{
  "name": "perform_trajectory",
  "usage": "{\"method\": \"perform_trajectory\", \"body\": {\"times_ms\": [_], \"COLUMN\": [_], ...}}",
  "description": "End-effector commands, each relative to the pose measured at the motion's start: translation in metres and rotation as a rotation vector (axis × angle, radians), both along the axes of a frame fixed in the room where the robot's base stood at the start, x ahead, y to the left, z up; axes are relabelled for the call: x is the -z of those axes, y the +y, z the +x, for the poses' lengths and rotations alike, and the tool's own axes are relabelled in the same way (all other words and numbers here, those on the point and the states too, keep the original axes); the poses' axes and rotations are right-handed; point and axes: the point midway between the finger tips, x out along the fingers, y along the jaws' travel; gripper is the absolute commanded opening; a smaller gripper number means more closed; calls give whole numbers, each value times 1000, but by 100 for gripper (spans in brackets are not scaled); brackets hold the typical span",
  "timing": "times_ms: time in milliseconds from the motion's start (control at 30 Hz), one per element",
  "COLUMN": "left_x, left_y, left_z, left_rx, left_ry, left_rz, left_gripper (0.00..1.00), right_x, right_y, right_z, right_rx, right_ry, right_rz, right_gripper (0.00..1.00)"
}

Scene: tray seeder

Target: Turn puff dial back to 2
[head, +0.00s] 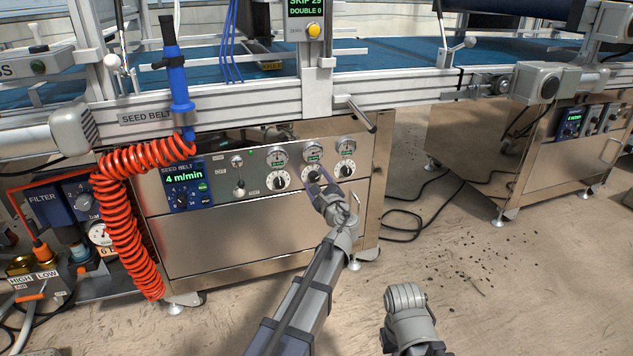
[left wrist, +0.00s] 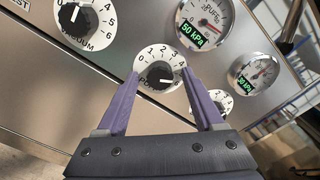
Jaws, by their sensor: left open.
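The puff dial (left wrist: 160,74) is a white-faced knob with a black centre, seen in the left wrist view. Its white mark points to the right, past the 3; the exact number there is hard to read. In the head view the puff dial (head: 314,174) is the middle of three, partly covered by my gripper. My left gripper (head: 318,184) is open in front of it. Its purple fingers (left wrist: 158,84) reach up on either side of the dial in the left wrist view; I cannot tell whether they touch it. My right arm shows at the lower right, but its gripper does not.
The puff gauge (left wrist: 205,22) above reads 50 kPa. The vacuum dial (left wrist: 76,17) is to the left, and another gauge (left wrist: 253,72) reading 30 kPa is to the right. A coiled orange hose (head: 130,215) hangs left of the panel. A lever (head: 362,114) juts out above.

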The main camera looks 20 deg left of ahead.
Motion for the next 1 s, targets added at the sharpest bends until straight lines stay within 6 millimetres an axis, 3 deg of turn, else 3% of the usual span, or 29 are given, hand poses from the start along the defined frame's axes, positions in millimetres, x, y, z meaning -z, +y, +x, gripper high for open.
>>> {"method": "perform_trajectory", "body": {"times_ms": [67, 600, 1000], "left_x": [0, 0, 0], "left_y": [0, 0, 0], "left_z": [0, 0, -1], "left_rx": [0, 0, -1], "left_ry": [0, 0, -13], "left_rz": [0, 0, -21], "left_gripper": [62, 2, 0], "right_x": [0, 0, 0], "right_y": [0, 0, 0], "right_z": [0, 0, 0], "right_rx": [0, 0, 0], "right_ry": [0, 0, 0], "right_rz": [0, 0, 0], "right_gripper": [0, 0, 0]}}
